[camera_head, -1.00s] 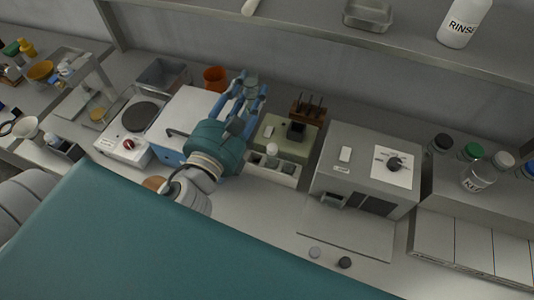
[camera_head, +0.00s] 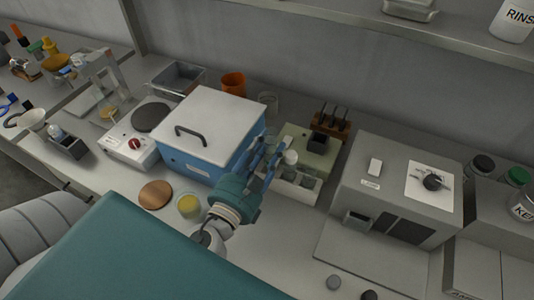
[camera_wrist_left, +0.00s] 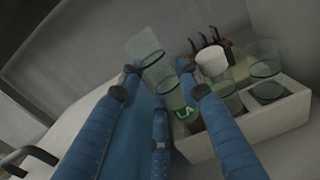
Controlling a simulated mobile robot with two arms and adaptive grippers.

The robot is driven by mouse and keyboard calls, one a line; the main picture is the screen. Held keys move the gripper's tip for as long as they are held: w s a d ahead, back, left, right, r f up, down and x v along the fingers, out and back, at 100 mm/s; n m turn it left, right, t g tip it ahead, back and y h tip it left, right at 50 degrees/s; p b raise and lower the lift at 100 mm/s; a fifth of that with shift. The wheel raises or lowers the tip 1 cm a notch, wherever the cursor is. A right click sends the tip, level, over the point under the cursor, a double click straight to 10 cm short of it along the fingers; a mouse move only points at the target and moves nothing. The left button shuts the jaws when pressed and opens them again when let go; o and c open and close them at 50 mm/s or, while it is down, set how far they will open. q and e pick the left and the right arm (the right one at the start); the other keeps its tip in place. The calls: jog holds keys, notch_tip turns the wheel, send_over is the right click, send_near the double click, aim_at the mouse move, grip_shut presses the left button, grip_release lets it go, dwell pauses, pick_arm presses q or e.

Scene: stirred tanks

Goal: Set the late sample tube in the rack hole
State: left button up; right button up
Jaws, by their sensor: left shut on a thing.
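My left gripper (camera_head: 268,157) is at the left end of the white rack (camera_head: 278,183), beside the blue box. In the left wrist view its blue fingers close around a clear tube (camera_wrist_left: 169,92) with a small green mark near its lower end. The tube's outline is faint, and in the head view the fingers hide it. My right gripper is not in view.
A blue box with a white lid (camera_head: 212,125) stands left of the gripper. A grey instrument (camera_head: 395,190) is right of the rack. A yellow-filled jar (camera_head: 189,205) stands in front of the box.

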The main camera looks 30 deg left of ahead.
pick_arm(q)
jog(key=shift+f, duration=0.55)
jog(key=shift+f+b, duration=0.5)
jog(key=shift+f, duration=0.1)
jog(key=o, duration=0.9)
